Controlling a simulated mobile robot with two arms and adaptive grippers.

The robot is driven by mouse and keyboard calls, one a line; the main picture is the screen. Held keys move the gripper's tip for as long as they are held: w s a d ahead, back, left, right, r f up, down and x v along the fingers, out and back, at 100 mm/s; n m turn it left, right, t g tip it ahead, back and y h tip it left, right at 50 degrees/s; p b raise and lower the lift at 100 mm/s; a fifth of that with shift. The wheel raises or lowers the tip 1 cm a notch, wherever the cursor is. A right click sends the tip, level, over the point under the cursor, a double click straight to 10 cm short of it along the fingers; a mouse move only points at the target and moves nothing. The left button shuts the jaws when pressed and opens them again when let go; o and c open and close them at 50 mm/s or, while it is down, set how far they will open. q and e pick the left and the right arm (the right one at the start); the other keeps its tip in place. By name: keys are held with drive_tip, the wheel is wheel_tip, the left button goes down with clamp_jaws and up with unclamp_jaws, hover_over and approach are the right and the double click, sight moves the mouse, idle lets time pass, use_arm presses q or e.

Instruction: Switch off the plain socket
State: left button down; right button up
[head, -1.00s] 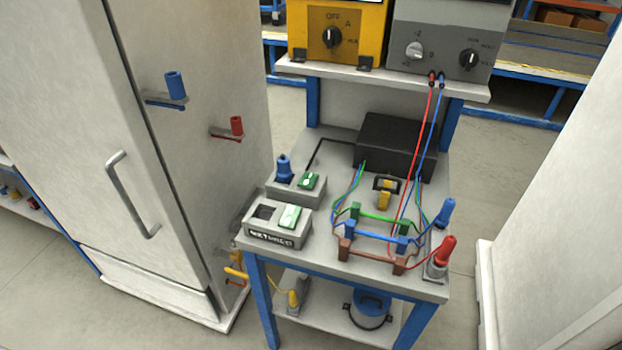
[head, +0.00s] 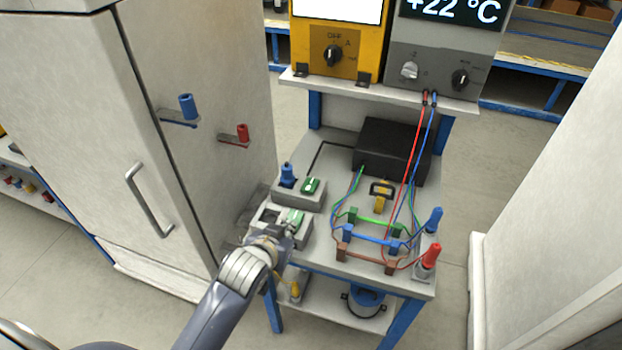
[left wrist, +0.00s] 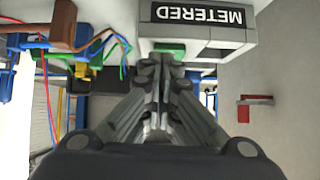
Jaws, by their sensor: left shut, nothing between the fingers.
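The rear socket box (head: 312,199), with no readable label, holds a blue plug (head: 287,176) and a green switch (head: 311,186). I take it as the plain socket; its switch position is too small to tell. In front of it stands a second box (left wrist: 190,33), marked METERED in the left wrist view, with its own green and white switch (head: 296,217). My left gripper (left wrist: 160,62) is shut and empty, close to the METERED box. In the head view my left wrist partly covers that box's front. My right gripper is not in view.
Coloured cable bridges (head: 372,238), a black box (head: 393,148) and red (head: 431,256) and blue (head: 434,220) plugs occupy the bench's right part. A tall cabinet (head: 90,130) stands close on the left. Yellow and grey meters stand on the shelf above.

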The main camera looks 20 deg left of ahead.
use_arm(q)
drive_tip(key=w+r+t, duration=0.3)
drive_tip(key=w+r, duration=0.4)
drive_tip(key=shift+d+r, duration=0.25)
drive_tip(key=shift+d, duration=0.1)
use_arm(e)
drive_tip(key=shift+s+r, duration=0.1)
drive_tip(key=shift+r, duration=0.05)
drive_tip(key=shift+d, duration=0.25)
use_arm(q)
drive_tip(key=p, duration=0.2)
hover_over(311, 187)
drive_tip(key=s+d, duration=0.1)
drive_tip(key=s, duration=0.2)
drive_tip(key=f, duration=0.6)
drive_tip(key=shift+s+f, duration=0.2)
drive_tip(key=shift+f, duration=0.15)
drive_tip(key=shift+s+f, duration=0.15)
drive_tip(key=shift+f, duration=0.4)
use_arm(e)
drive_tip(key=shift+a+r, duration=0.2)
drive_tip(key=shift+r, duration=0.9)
